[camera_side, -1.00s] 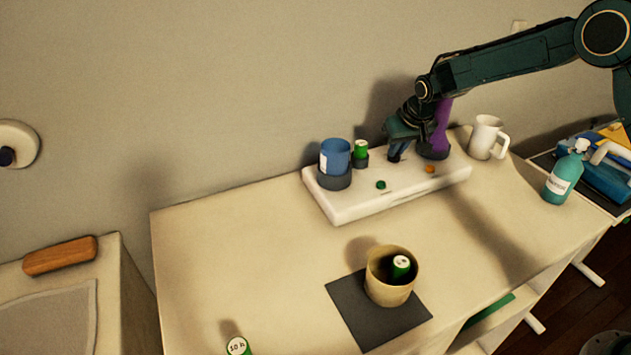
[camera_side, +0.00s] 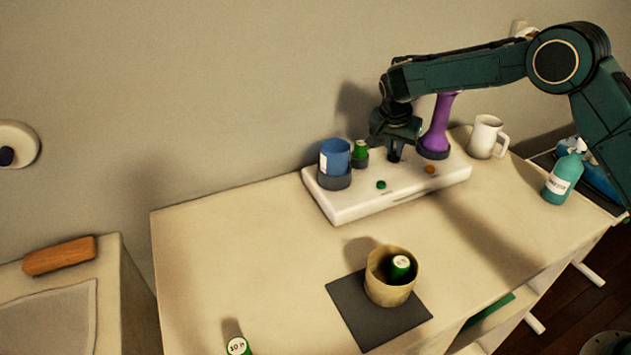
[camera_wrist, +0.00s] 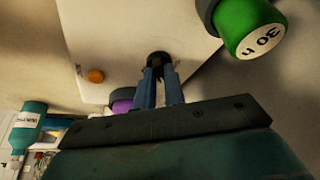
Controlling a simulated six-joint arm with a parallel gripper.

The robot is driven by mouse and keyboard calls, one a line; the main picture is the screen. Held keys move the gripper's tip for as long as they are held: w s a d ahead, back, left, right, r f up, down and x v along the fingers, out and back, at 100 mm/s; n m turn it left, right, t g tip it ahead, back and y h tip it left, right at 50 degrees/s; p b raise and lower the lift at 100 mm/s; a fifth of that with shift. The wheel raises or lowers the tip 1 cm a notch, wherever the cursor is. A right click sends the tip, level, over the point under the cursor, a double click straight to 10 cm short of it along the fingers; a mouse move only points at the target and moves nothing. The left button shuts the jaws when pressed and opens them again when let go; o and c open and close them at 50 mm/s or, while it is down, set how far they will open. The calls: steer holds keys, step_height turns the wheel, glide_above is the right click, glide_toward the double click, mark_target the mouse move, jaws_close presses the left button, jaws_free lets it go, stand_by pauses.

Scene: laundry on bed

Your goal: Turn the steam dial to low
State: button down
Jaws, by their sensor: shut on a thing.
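A white base unit (camera_side: 350,205) stands against the wall at the back of the table. My gripper (camera_side: 396,153) points down at the middle of this unit. In the wrist view, my gripper (camera_wrist: 160,78) has its two blue fingers closed around a small dark knob (camera_wrist: 158,58), which appears to be the steam dial. The fingers hide much of it, and I cannot read its setting. In the side view the knob is hidden behind the fingers.
On the unit are a blue cup (camera_side: 335,154), a green-capped item (camera_side: 361,150), a purple item (camera_side: 437,125), a green button (camera_side: 381,185) and an orange button (camera_side: 430,169). A white mug (camera_side: 485,135) and teal bottle (camera_side: 562,180) stand right. A tan cup (camera_side: 385,290) stands in front.

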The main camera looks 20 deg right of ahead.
steer(key=shift+m, duration=0.5)
steer(key=c, duration=1.5)
jaws_free()
steer(key=shift+w+v, duration=0.2)
steer(key=shift+v, duration=3.25)
steer(key=shift+w+v, duration=0.2)
steer(key=shift+v, duration=3.25)
steer(key=shift+s+r, duration=0.1)
steer(key=shift+r, duration=0.1)
